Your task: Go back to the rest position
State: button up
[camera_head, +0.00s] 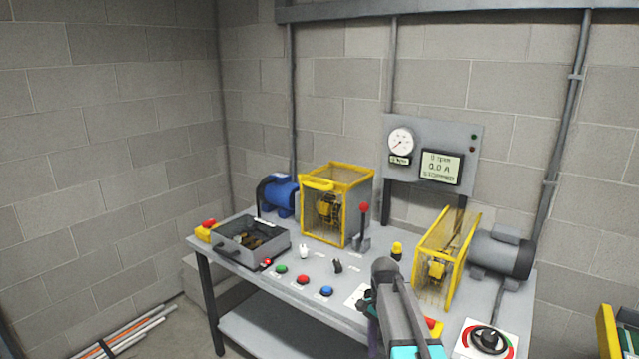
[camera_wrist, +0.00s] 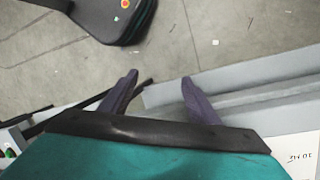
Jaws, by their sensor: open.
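My gripper shows in the wrist view (camera_wrist: 158,78) with its two purple fingers spread apart and nothing between them. Below the fingers lie the bare concrete floor and a grey edge at the right. In the head view my arm reaches over the front right part of the workbench (camera_head: 255,310), and the arm itself hides most of the gripper there.
The bench holds a grey open box (camera_head: 250,240), a blue motor (camera_head: 280,196), two yellow-framed guards (camera_head: 336,205) (camera_head: 446,262), a red-knobbed lever (camera_head: 363,225), several buttons, a grey motor (camera_head: 502,255) and a rotary switch (camera_head: 488,341). A gauge panel (camera_head: 432,150) stands behind. Pipes (camera_head: 125,337) lie on the floor.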

jog(key=s+f+n+g, duration=0.2)
jog(key=s+f+n, duration=1)
jog(key=s+f, duration=2.1)
jog(key=shift+s+a+f+n+g, duration=0.15)
jog(key=shift+s+f+n+g, duration=0.2)
jog(key=shift+s, duration=1.1)
